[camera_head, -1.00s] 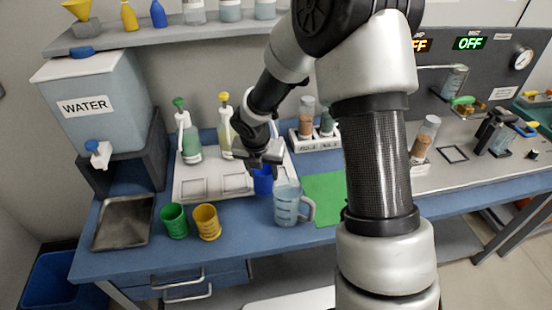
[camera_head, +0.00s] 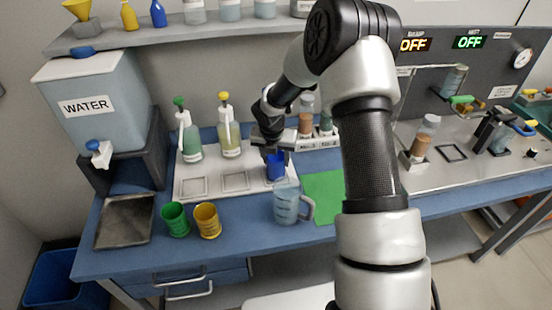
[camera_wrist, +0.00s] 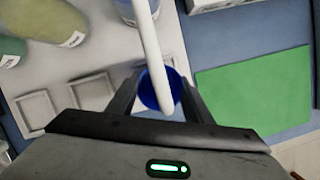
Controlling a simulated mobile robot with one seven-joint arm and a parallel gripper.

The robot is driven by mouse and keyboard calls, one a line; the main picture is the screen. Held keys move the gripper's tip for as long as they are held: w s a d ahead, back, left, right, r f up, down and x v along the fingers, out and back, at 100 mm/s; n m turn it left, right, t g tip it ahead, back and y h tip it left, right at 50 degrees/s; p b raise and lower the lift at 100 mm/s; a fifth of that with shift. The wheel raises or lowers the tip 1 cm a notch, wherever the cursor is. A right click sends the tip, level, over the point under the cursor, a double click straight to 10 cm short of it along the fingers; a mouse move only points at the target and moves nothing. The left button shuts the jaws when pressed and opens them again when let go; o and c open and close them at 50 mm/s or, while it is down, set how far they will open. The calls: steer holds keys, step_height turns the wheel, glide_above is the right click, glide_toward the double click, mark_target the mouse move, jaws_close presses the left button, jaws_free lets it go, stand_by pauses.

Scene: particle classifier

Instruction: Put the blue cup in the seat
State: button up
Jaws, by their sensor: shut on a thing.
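The blue cup (camera_head: 276,166) is upright at the right end of the white tray (camera_head: 207,191). My gripper (camera_head: 271,143) is above it, with its fingers down at the cup. In the wrist view the cup (camera_wrist: 160,90) sits between the two fingers of my gripper (camera_wrist: 160,98), which are shut on it. A pale bar crosses in front of the cup there. Square seats are marked on the tray, and two empty ones (camera_wrist: 93,92) show to the left of the cup. Whether the cup's base touches the tray is hidden.
A clear measuring jug (camera_head: 287,204) stands just in front of the cup. Green (camera_head: 175,219) and yellow (camera_head: 207,221) cups stand at the front left. Pump bottles (camera_head: 229,130) stand at the tray's back. A green mat (camera_head: 323,197) lies to the right.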

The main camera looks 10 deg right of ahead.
steer(key=shift+r, duration=0.1)
steer(key=o, duration=1.3)
steer(key=shift+c, duration=0.2)
